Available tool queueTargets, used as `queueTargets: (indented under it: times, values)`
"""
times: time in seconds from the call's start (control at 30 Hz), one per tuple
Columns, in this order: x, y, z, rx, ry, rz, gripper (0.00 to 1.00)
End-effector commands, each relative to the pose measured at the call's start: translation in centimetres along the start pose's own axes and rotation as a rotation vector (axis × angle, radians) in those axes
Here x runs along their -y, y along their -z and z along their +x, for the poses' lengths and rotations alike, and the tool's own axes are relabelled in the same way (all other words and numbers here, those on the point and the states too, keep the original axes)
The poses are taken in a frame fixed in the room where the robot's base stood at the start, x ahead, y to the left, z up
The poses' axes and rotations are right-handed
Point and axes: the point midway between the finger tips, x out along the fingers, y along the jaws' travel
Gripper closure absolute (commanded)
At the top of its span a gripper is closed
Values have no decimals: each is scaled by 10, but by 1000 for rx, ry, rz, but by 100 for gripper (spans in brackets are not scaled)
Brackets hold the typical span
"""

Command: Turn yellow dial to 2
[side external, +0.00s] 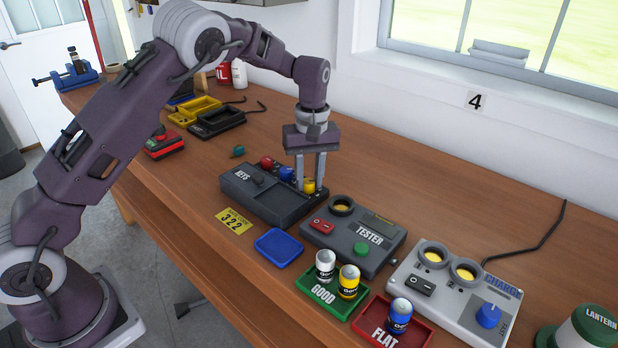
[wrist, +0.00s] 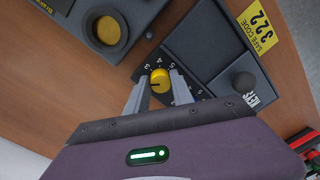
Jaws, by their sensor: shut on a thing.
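The yellow dial (side external: 309,186) sits at the right end of a row of knobs on the dark KEYS box (side external: 240,196). In the wrist view the yellow dial (wrist: 160,79) shows a dark pointer line toward the left, with small white numbers around it; I cannot tell which number it marks. My gripper (side external: 308,184) points down over the box with its fingers on either side of the dial. In the wrist view my gripper (wrist: 160,88) is shut on the yellow dial. Part of the dial's scale is hidden behind the fingers.
A blue knob (side external: 287,174) and a red knob (side external: 266,162) stand left of the dial. The grey TESTER box (side external: 390,245) is close on the right. A yellow SAFE CODE 322 card (side external: 234,222) and an empty blue tray (side external: 279,247) lie in front.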

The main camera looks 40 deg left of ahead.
Motion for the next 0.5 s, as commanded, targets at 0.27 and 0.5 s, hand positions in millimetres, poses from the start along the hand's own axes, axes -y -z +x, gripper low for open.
queueTargets:
  times: [0.27, 0.5]
  values:
    - [0, -1, 0, 2, 1, -5, 100]
    - [0, -1, 0, 2, 1, -4, 52]
